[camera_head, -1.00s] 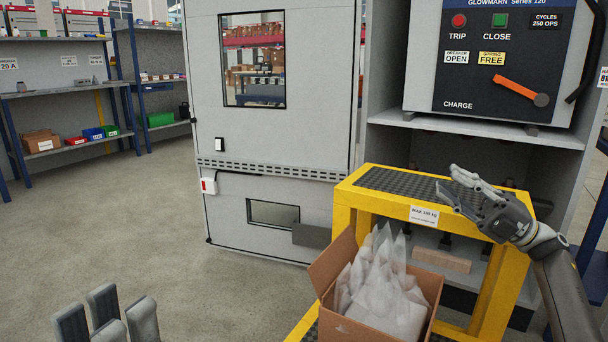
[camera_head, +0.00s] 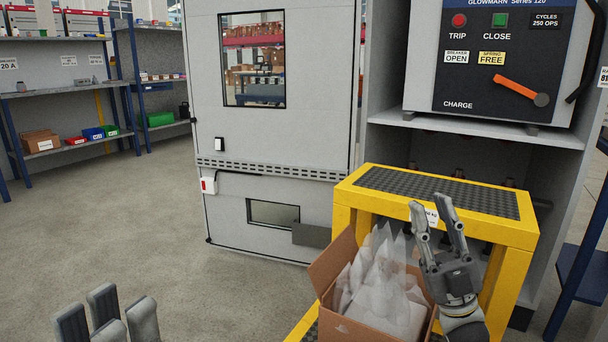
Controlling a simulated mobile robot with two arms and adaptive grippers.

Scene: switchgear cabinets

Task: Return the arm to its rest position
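My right gripper (camera_head: 434,222) is in front of the yellow step stand (camera_head: 517,232), over the right side of the open cardboard box (camera_head: 361,331). Its fingers point up and are spread apart, with nothing between them. It hides part of the stand's white label and part of the box. My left gripper (camera_head: 103,310) shows only as grey fingertips at the bottom left edge. The fingertips stand apart, with nothing seen between them.
The box holds crumpled translucent packing (camera_head: 380,275). Behind the stand is a grey cabinet (camera_head: 295,100) and a breaker unit (camera_head: 490,60) with an orange charge handle (camera_head: 520,90). Shelves (camera_head: 65,90) stand at the left. The floor (camera_head: 130,220) between is clear.

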